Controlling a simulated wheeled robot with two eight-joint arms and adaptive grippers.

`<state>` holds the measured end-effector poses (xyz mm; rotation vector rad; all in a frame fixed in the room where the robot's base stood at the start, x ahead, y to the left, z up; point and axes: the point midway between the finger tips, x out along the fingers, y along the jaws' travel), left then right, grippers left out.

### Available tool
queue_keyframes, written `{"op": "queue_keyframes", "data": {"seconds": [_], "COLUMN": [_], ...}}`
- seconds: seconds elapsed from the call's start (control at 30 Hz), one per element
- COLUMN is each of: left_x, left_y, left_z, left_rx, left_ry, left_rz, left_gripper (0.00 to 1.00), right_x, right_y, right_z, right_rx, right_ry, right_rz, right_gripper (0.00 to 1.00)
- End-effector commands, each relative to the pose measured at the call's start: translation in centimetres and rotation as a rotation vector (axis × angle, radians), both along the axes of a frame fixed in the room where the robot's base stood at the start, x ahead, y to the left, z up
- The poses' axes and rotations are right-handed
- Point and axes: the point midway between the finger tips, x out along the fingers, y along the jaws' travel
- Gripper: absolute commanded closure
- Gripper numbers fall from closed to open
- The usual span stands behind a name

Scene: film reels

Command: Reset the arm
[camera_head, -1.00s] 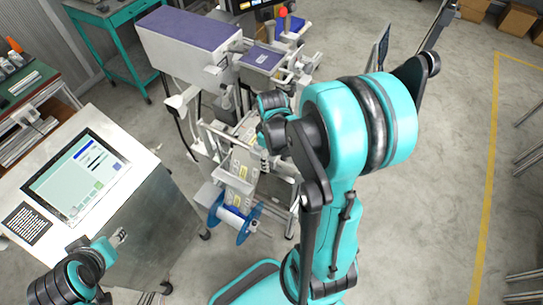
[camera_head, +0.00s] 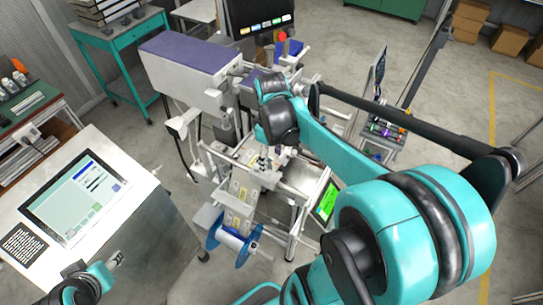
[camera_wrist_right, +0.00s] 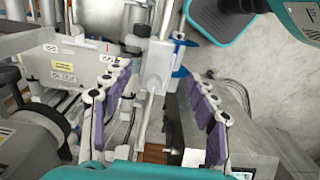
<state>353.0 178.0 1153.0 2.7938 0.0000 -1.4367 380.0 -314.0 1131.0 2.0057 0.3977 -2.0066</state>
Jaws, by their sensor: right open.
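My right arm reaches in from the lower right in the head view, its elbow wide and its forearm pointing left over the machine. Its gripper (camera_head: 264,160) hangs over the film machine's front part, partly hidden by the wrist. In the right wrist view the two purple-padded fingers (camera_wrist_right: 158,125) stand wide apart with nothing between them. My left gripper (camera_head: 115,259) shows small at the lower left, beside the console; its jaws are too small to judge.
The film machine (camera_head: 190,68) fills the middle, with a blue-rimmed reel (camera_head: 231,240) at its front. A console with a screen (camera_head: 73,197) stands at the left. A green-lit panel (camera_head: 326,202) is close to my right arm. Open floor (camera_head: 460,90) lies to the right.

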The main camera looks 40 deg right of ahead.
Motion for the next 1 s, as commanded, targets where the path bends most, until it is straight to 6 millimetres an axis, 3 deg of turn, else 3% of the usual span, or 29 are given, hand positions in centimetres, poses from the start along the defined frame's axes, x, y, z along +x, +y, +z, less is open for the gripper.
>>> {"op": "queue_keyframes", "data": {"seconds": [0.63, 0.77, 1.0], "left_x": [0.0, 0.0, 0.0], "left_y": [0.0, 0.0, 0.0], "left_z": [-0.5, -2.7, -8.2], "left_rx": [0.0, 0.0, 0.0], "left_ry": [0.0, 0.0, 0.0], "left_rz": [0.0, 0.0, 0.0], "left_gripper": [0.54, 0.54, 0.54], "right_x": [-0.1, -0.4, -1.7], "right_y": [0.5, 2.8, 9.3], "right_z": [-0.2, -1.7, -6.2], "right_rx": [-0.006, -0.028, -0.003], "right_ry": [-0.015, -0.102, -0.396], "right_rz": [-0.009, -0.06, -0.234], "right_gripper": [0.41, 0.41, 0.41]}}
